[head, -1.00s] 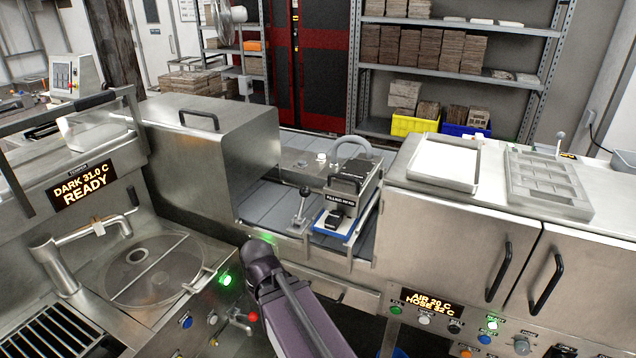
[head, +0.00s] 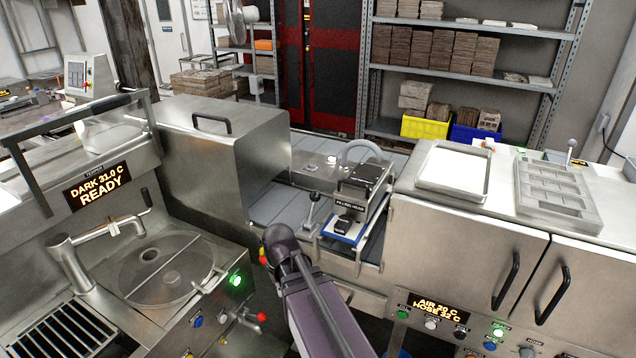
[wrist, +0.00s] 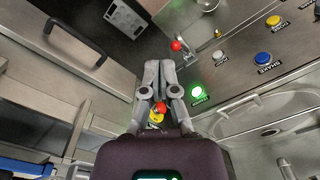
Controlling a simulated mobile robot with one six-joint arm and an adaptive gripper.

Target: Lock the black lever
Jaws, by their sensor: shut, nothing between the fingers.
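A short lever with a black ball knob (head: 314,197) stands on the line beside the filling head (head: 356,190), to its left. The lever leans slightly to the right in the head view. I cannot make it out clearly in the wrist view. My gripper (wrist: 160,66) shows in the wrist view with its two fingers together, empty, over the front of the cabinets. In the head view my arm reaches below the lever, apart from it, and hides the fingers. A red knob with a yellow part (wrist: 156,117) shows between the finger bases.
A red-knobbed valve (wrist: 176,46) and a lit green button (wrist: 197,92) are close to the fingers. The round basin (head: 160,270) lies left of my arm. A steel hood (head: 222,145) and a cabinet (head: 455,245) flank the conveyor.

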